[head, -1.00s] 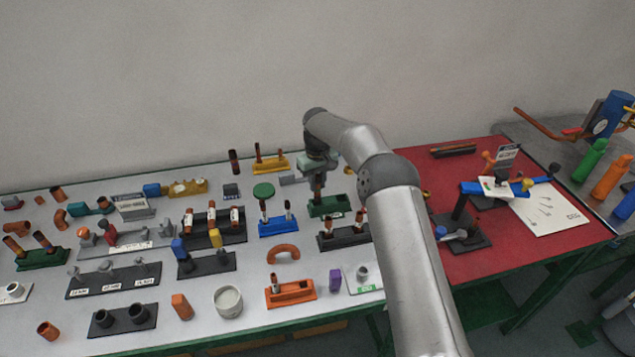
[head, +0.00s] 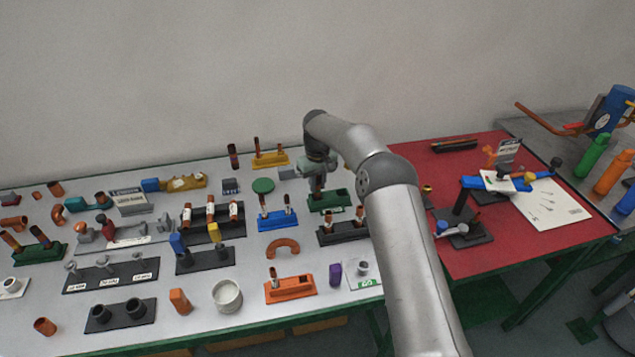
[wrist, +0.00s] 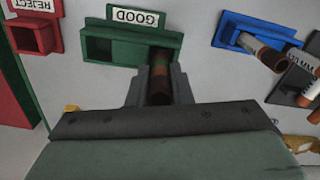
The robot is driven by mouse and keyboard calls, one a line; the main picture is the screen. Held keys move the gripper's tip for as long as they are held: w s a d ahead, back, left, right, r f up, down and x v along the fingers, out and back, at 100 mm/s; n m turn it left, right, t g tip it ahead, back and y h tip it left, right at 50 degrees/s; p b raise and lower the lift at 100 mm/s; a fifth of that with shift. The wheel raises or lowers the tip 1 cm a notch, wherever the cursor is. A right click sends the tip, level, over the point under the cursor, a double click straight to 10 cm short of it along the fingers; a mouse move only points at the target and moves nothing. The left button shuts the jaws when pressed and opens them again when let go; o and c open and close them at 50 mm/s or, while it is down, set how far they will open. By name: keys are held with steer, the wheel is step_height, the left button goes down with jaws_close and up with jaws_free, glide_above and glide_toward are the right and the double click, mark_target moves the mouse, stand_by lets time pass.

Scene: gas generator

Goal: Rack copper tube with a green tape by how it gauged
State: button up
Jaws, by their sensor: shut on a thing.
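My gripper (head: 317,190) is shut on a copper tube (wrist: 159,76), held upright between the fingers in the wrist view. The tube is at one end of the green rack (head: 340,200), whose label reads GOOD in the wrist view (wrist: 97,50). The rack's other opening looks empty. The tube's lower end is hidden, so I cannot tell how deep it sits. A red rack marked REJECT (wrist: 44,36) stands left in the wrist view.
A blue rack (head: 278,224) with tubes stands beside the green one. A black rack (head: 342,236) with tubes is just in front. A yellow rack (head: 270,160) is behind. A red mat (head: 470,265) with a gauge stand lies to the right.

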steer(key=shift+f+b, duration=0.35)
steer(key=shift+f, duration=0.35)
steer(key=o, duration=0.9)
steer(key=shift+o, duration=0.2)
steer(key=shift+r, duration=0.15)
step_height(320, 180, up, 17)
steer(key=s+d+r, duration=0.5)
steer(key=s+r, duration=0.2)
steer(key=s, duration=0.1)
steer(key=s+d+r+m, duration=0.1)
steer(key=s+d, duration=0.3)
steer(key=s, duration=0.2)
steer(key=s+d+m, duration=0.2)
steer(key=s+d, duration=0.1)
steer(key=s, duration=0.3)
steer(key=s+d+f+m, duration=0.1)
steer(key=s+d+f, duration=0.1)
steer(key=s, duration=0.6)
steer(key=s+d+f+m, duration=0.1)
steer(key=s+d+f, duration=0.2)
steer(key=s, duration=0.6)
steer(key=s+d+f+m, duration=0.1)
steer(key=s+d+f, duration=0.2)
steer(key=s, duration=0.5)
steer(key=shift+s+d+f+t, duration=0.15)
steer(key=shift+s+f+t, duration=0.15)
steer(key=shift+f, duration=0.3)
